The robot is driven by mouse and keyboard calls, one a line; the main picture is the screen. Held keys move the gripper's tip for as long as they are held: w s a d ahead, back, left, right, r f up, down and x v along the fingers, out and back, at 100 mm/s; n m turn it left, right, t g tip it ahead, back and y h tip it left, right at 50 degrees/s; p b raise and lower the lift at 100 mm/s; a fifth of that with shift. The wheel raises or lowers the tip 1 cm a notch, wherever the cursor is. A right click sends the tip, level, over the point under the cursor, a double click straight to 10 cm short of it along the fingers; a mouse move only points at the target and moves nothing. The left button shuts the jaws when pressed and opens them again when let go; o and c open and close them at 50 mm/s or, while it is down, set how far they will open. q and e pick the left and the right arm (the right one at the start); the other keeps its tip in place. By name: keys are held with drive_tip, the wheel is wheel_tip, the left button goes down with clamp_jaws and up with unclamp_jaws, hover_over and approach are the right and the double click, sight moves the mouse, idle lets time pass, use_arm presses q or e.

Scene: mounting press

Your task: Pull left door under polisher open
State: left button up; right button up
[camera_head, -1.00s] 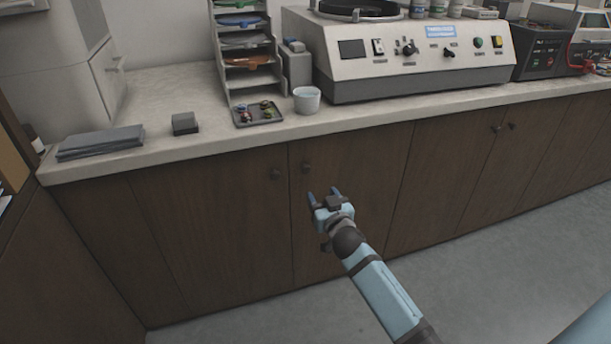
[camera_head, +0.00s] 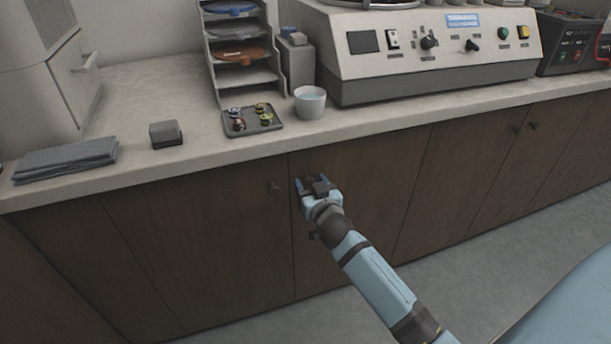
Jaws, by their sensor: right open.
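The polisher (camera_head: 425,62) is a white machine with a sloped control panel on the counter. Below its left part is a dark brown cabinet door (camera_head: 372,190), flat in line with its neighbours, so it looks closed. My right gripper (camera_head: 313,181) is open in front of this door's upper left corner, with its fingertips pointing at the door. The door's knob is hidden behind the gripper, and I cannot tell whether the fingers touch it. My left gripper is not in view.
A neighbouring door on the left has its own dark knob (camera_head: 274,187). On the counter (camera_head: 200,155) stand a white cup (camera_head: 309,104), a small tray (camera_head: 266,127), a dark block (camera_head: 165,134) and folded grey cloth (camera_head: 66,160). The grey floor (camera_head: 300,325) before the cabinets looks clear.

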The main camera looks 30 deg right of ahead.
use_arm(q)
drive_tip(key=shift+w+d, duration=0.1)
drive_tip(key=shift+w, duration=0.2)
use_arm(e)
drive_tip(key=shift+w, duration=0.3)
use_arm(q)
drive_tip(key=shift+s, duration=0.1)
use_arm(e)
clamp_jaws()
drive_tip(key=shift+r, duration=0.1)
drive_tip(key=shift+s, duration=0.1)
